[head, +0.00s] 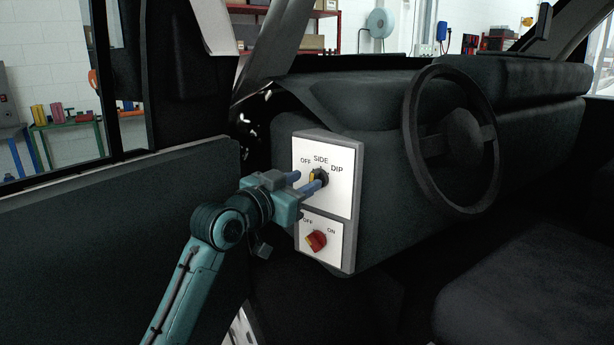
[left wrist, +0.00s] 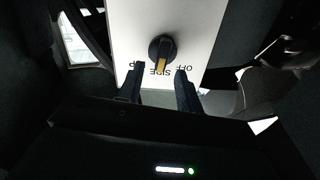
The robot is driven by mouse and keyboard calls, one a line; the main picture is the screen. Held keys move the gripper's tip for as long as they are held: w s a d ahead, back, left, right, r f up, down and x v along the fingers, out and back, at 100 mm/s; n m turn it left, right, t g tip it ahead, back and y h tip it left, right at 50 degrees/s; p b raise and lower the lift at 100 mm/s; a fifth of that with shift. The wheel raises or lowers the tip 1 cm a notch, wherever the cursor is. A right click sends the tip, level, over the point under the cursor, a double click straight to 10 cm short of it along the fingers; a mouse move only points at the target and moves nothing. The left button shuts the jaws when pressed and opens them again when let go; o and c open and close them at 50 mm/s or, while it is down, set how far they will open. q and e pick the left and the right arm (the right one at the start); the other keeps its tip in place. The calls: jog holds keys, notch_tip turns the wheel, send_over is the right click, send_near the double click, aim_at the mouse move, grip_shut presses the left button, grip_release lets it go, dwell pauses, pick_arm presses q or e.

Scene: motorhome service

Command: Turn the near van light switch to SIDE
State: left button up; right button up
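The near van light switch is a dark round knob (head: 321,176) with a yellow pointer on a white panel (head: 343,197) marked OFF, SIDE and DIP. In the left wrist view the knob (left wrist: 161,48) shows upside down, and its yellow pointer lines up with the SIDE mark. In the head view a finger partly covers the knob. My left gripper (head: 306,182) is open at the knob, its blue fingers apart. In the left wrist view its fingertips (left wrist: 160,76) lie on either side of the pointer's line; I cannot tell whether they touch the knob. My right gripper is not in view.
A red and yellow switch (head: 316,241) marked OFF and ON sits just below on the same box. The steering wheel (head: 451,140) and dark dashboard (head: 350,97) are to the right. The van door (head: 110,225) is at the left, behind my left arm.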

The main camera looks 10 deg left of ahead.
pick_arm(q)
jog(key=shift+x, duration=1.25)
jog(key=shift+a, duration=0.1)
jog(key=shift+c, duration=0.3)
grip_shut()
